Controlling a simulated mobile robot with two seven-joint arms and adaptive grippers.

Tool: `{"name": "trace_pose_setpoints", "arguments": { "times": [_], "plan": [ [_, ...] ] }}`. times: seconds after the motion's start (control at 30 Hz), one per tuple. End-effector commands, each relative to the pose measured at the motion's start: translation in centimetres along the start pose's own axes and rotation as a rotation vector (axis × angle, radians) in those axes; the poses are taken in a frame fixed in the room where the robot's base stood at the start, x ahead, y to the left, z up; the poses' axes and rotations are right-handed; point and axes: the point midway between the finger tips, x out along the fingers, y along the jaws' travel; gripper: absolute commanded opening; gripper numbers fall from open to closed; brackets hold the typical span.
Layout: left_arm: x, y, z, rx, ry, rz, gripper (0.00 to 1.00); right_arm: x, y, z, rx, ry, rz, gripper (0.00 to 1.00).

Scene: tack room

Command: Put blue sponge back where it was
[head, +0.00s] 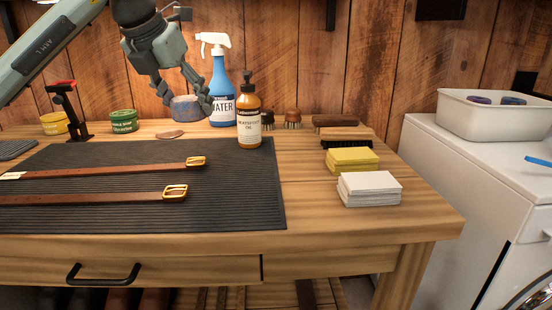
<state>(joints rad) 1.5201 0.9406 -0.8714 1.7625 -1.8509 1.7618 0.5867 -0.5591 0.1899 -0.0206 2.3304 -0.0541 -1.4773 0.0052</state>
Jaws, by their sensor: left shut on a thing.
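My left gripper (207,106) reaches in from the upper left over the back of the workbench. Two round blue-purple things, also sponge-like, lie in the white bin at the right, one on the left (480,100) and one on the right (513,100). My right gripper is not in view.
A blue spray bottle (222,95) and an amber oil bottle (248,125) stand close right of the gripper. Green (123,121) and yellow (53,123) tins stand left. Straps lie on the black mat (240,212). The white bin (480,121) sits on the washer (445,160).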

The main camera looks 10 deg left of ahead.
Motion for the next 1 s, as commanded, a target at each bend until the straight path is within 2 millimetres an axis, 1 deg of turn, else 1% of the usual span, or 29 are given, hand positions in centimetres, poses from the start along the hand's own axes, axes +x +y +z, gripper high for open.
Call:
{"name": "trace_pose_setpoints", "arguments": {
  "times": [0.07,0.17,0.5,0.6,0.7,0.83,1.0],
  "plan": [
    [-0.1,0.1,0.3,-0.039,0.001,0.026,0.38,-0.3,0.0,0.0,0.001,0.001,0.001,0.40],
    [0.8,-0.6,0.7,-0.059,0.004,0.038,0.38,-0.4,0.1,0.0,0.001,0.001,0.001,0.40],
    [7.2,-6.2,2.4,-0.058,0.005,0.036,0.38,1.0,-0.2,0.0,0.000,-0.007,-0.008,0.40],
    [8.6,-7.4,2.8,-0.058,0.005,0.037,0.38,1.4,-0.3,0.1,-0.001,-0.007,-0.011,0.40],
    [9.5,-8.1,2.9,-0.059,0.005,0.037,0.38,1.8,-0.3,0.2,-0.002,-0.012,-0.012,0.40],
    [10.1,-8.2,2.8,-0.060,0.005,0.038,0.38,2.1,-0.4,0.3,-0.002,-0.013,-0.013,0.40],
    [12.0,-8.2,1.5,-0.059,0.007,0.038,0.38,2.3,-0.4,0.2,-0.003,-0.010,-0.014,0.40]
  ]
}}
